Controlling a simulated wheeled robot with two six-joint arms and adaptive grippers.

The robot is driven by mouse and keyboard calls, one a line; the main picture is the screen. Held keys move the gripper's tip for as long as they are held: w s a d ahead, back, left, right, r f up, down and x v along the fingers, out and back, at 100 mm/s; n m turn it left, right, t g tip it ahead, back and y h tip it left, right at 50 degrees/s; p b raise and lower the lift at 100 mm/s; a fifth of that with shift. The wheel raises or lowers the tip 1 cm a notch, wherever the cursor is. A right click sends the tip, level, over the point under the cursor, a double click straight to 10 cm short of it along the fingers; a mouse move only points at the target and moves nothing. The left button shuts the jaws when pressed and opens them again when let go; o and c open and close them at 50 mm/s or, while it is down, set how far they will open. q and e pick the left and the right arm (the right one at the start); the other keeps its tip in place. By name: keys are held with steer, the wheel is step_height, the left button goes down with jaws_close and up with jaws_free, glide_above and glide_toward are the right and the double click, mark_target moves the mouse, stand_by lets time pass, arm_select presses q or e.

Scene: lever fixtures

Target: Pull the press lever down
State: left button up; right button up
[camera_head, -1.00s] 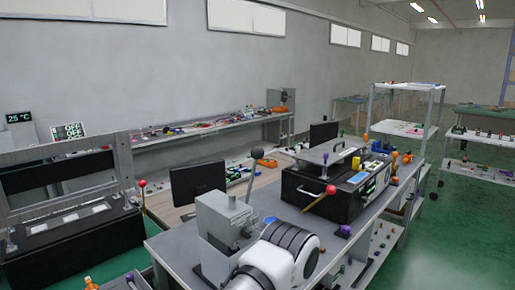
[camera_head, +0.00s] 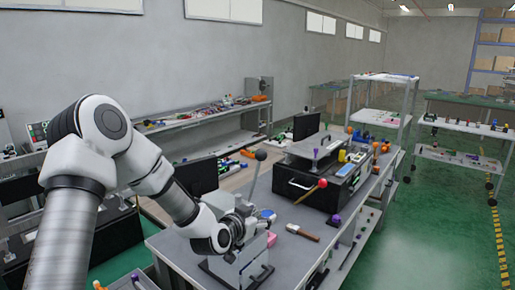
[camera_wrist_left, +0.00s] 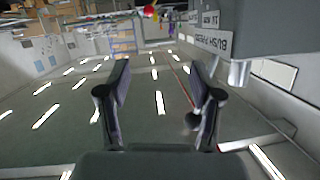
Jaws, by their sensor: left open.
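The press (camera_head: 245,262) is a grey fixture at the near end of the workbench. Its lever (camera_head: 254,176) stands up, leaning slightly right, with a dark ball knob (camera_head: 261,155) on top. My left arm reaches in from the left, and its wrist is beside the press, below the knob; the fingers are hard to make out there. In the left wrist view my left gripper (camera_wrist_left: 160,80) is open and empty, and the labelled press body (camera_wrist_left: 240,30) fills the upper right, upside down. A dark round shape beside the right finger may be the knob. My right gripper is not in view.
A black box fixture (camera_head: 318,190) with a red-balled handle (camera_head: 322,183) stands farther along the bench. A brown-handled tool (camera_head: 302,232) lies on the bench right of the press. A monitor (camera_head: 196,177) is behind my arm. Shelving carts (camera_head: 460,130) stand at the right.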

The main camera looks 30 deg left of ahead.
mark_target(258, 157)
arm_select(q)
steer(key=a+r+t, duration=0.1)
steer(key=r, duration=0.3)
steer(key=w+a+r+t+y, duration=0.1)
steer(key=a+r, duration=0.1)
steer(key=r, duration=0.3)
steer(key=w+a+r+t+p, duration=0.1)
steer(key=a+r, duration=0.1)
steer(key=r, duration=0.2)
steer(key=shift+r+y, duration=0.2)
steer(key=shift+y, duration=0.1)
steer(key=w, duration=0.2)
steer(key=w+p, duration=0.1)
steer(key=w, duration=0.1)
steer(key=w+p, duration=0.1)
steer(key=w, duration=0.2)
steer(key=shift+a+f, duration=0.1)
steer(key=shift+a, duration=0.25)
steer(key=shift+w+f+p, duration=0.1)
steer(key=shift+w+p, duration=0.2)
steer(key=shift+w, duration=0.1)
steer(key=shift+s+a, duration=0.1)
steer(key=shift+s, duration=0.05)
steer(key=shift+c, duration=0.2)
jaws_close()
